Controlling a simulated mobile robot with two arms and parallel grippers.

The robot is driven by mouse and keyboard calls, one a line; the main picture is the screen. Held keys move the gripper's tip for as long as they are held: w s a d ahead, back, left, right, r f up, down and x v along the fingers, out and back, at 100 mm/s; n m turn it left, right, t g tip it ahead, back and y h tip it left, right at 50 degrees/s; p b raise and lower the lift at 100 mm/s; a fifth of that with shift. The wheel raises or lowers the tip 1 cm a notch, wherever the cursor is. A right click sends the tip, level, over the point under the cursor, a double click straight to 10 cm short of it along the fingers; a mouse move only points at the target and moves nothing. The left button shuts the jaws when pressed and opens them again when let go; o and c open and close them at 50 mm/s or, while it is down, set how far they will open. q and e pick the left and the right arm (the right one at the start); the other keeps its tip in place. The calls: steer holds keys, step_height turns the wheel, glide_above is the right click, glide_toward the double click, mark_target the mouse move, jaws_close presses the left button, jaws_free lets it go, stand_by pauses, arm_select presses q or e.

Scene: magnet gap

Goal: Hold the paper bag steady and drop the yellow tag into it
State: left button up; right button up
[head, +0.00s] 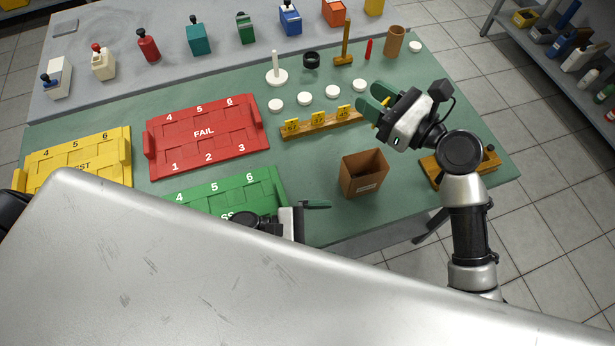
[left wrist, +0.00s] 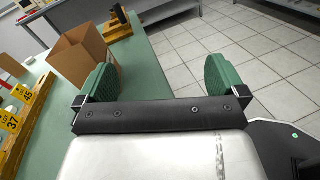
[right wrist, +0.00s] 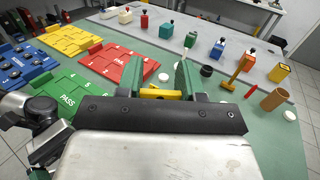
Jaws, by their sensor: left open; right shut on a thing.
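The open brown paper bag (head: 362,178) stands upright near the front edge of the green table; it also shows in the left wrist view (left wrist: 78,58). My left gripper (head: 316,206) is open and empty, left of and nearer than the bag. In the left wrist view its fingers (left wrist: 160,78) are wide apart, one overlapping the bag in the picture. My right gripper (head: 372,100) is above the table, beyond and above the bag, shut on a yellow tag (right wrist: 160,94). Several yellow tags (head: 317,119) stand in a wooden rack (head: 326,123).
Red FAIL (head: 204,152), green PASS (head: 262,186) and yellow (head: 75,158) trays lie to the left. White discs (head: 305,98) lie behind the rack. A wooden holder (head: 487,172) stands right of the bag. A brown cup (head: 394,41) and bottles stand at the back.

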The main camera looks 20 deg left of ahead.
mark_target(347, 170)
arm_select(q)
steer(key=w+a+r+n+t+y, duration=0.2)
steer(key=w+a+r+n+t, duration=0.15)
steer(key=w+a, duration=0.4)
steer(key=shift+n+t, duration=0.25)
steer(key=shift+n, duration=0.2)
steer(key=x, duration=0.9)
steer(key=f+x, duration=0.1)
steer(key=x, duration=0.4)
steer(key=shift+w+a, duration=0.1)
steer(key=c, duration=1)
arm_select(e)
steer(key=f, duration=0.1)
steer(key=d+f, duration=0.1)
steer(key=f, duration=0.1)
steer(key=d+f, duration=0.1)
steer(key=f, duration=0.1)
steer(key=shift+s+f, duration=0.1)
steer(key=shift+f, duration=2.85)
steer(key=o, duration=1)
steer(key=shift+c, duration=0.2)
